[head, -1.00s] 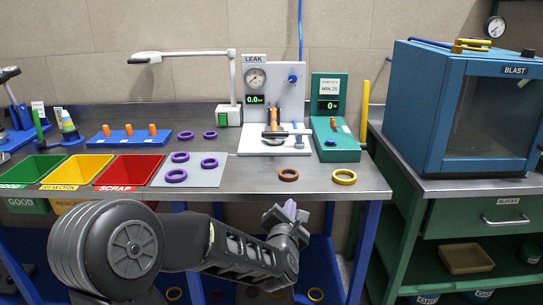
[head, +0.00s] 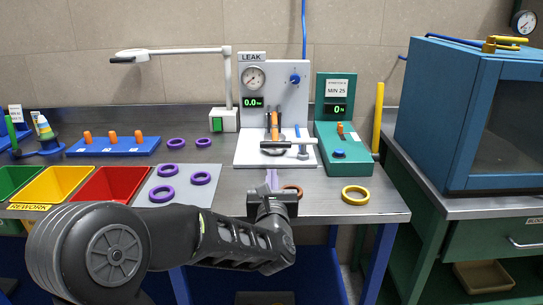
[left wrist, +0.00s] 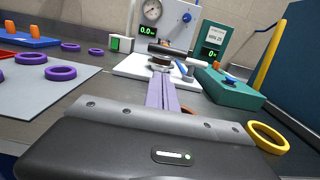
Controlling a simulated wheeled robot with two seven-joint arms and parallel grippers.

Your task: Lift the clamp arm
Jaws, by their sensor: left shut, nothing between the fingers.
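The leak tester has a white base (head: 250,160), a grey back panel (head: 290,100) with a gauge, and a green readout of 0.0. On its base a clamp arm (head: 288,145), a bar with a dark left end and a white right end, lies roughly level in front of an orange upright (head: 274,124). The clamp arm also shows in the left wrist view (left wrist: 178,53), beyond my fingers. My left gripper (head: 272,178) is in front of the tester base, near the bench's front edge. Its purple fingers (left wrist: 162,90) are shut, empty, and point toward the clamp, apart from it. My right gripper is out of view.
A brown ring (head: 292,189) lies right behind my left gripper, partly hidden. A yellow ring (head: 355,195) lies further right. A green force tester (head: 343,150) stands right of the leak tester. Purple rings (head: 201,178) lie on a grey mat (head: 205,193) at the left.

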